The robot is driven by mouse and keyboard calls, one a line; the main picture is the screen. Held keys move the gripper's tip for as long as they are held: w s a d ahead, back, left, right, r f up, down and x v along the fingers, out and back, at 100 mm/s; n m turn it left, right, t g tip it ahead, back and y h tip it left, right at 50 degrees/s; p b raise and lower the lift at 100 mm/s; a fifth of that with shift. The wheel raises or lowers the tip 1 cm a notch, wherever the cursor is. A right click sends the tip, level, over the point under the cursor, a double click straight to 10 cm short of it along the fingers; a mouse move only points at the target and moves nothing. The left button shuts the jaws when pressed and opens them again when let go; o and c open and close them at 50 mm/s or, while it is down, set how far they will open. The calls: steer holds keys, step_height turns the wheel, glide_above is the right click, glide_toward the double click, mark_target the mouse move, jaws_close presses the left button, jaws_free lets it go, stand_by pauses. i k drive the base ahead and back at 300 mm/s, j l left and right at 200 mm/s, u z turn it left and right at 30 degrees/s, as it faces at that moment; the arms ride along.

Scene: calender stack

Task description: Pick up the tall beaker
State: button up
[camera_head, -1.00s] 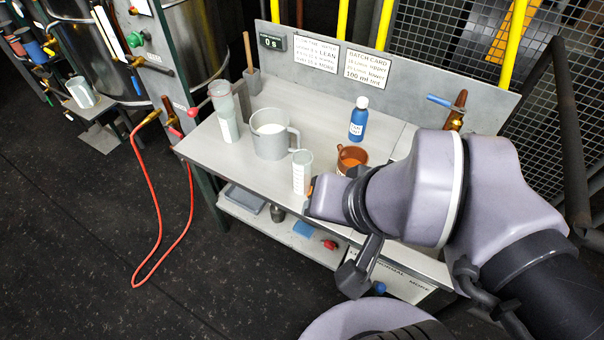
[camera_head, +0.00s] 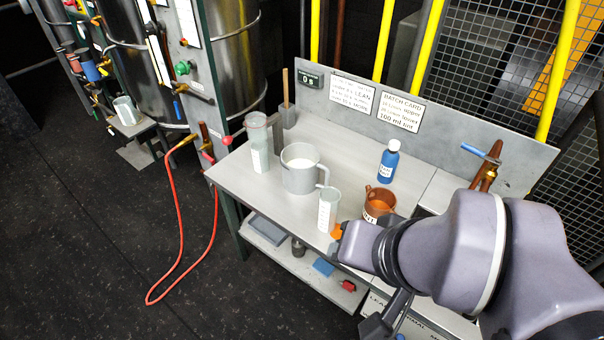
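A tall, narrow, clear beaker (camera_head: 328,211) with graduation marks stands upright near the bench's front edge. A taller clear vessel (camera_head: 258,143) with a pale label stands at the bench's left end; I cannot tell for certain which of the two is the tall beaker. My gripper (camera_head: 337,233) is at the front edge, right beside the narrow beaker's lower right side. Only an orange fingertip part shows; the rest is hidden by my arm's wrist. I cannot tell whether it touches the beaker or whether its fingers are open.
A large grey jug (camera_head: 300,170) stands between the two vessels. An orange-brown pot (camera_head: 379,202) and a blue bottle (camera_head: 389,160) stand right of the narrow beaker. A back panel (camera_head: 450,135) closes the rear of the bench (camera_head: 240,178). A red hose (camera_head: 175,220) hangs at left.

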mark_target(330, 198)
steer(key=i+j+z, duration=0.15)
steer(key=j+z, duration=0.3)
steer(key=j, duration=0.6)
steer(key=j+z, duration=0.45)
steer(key=j, duration=0.6)
